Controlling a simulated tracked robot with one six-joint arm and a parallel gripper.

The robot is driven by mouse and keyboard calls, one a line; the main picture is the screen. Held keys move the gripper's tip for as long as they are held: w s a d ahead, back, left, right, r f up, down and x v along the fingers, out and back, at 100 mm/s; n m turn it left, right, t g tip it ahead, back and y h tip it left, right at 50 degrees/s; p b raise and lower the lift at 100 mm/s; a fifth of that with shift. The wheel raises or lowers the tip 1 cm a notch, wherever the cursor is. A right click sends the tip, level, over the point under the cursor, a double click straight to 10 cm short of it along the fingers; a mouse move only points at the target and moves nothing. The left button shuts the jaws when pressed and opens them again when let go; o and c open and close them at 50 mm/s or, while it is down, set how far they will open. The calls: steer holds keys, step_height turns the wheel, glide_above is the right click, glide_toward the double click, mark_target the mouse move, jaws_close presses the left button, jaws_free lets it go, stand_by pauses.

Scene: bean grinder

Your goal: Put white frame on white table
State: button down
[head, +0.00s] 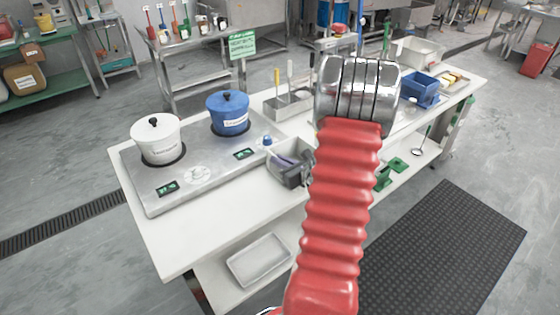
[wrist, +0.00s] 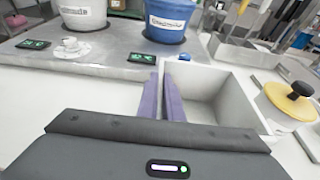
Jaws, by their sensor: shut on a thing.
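The white frame (wrist: 222,84), an open box-like shape with pale walls, is right of centre in the wrist view. My gripper (wrist: 168,88) has its two purple fingers closed on the frame's left wall. In the head view my gripper (head: 290,164) is over the white table (head: 232,200), right of the hotplate, and my red arm hides most of the frame. The white table also shows in the wrist view (wrist: 95,92). I cannot tell whether the frame touches the tabletop or hangs just above it.
A steel hotplate (head: 160,188) bears a white pot (head: 156,140) and a blue pot (head: 228,113). A metal utensil holder (head: 285,106) stands behind my gripper. A yellow-lidded container (wrist: 286,104) is right of the frame. The table's front left is clear. A tray (head: 258,260) lies on the lower shelf.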

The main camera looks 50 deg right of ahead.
stand_by(0.3)
steer(key=c, duration=1.9)
jaws_free()
steer(key=shift+f, duration=0.15)
steer(key=v, duration=1.2)
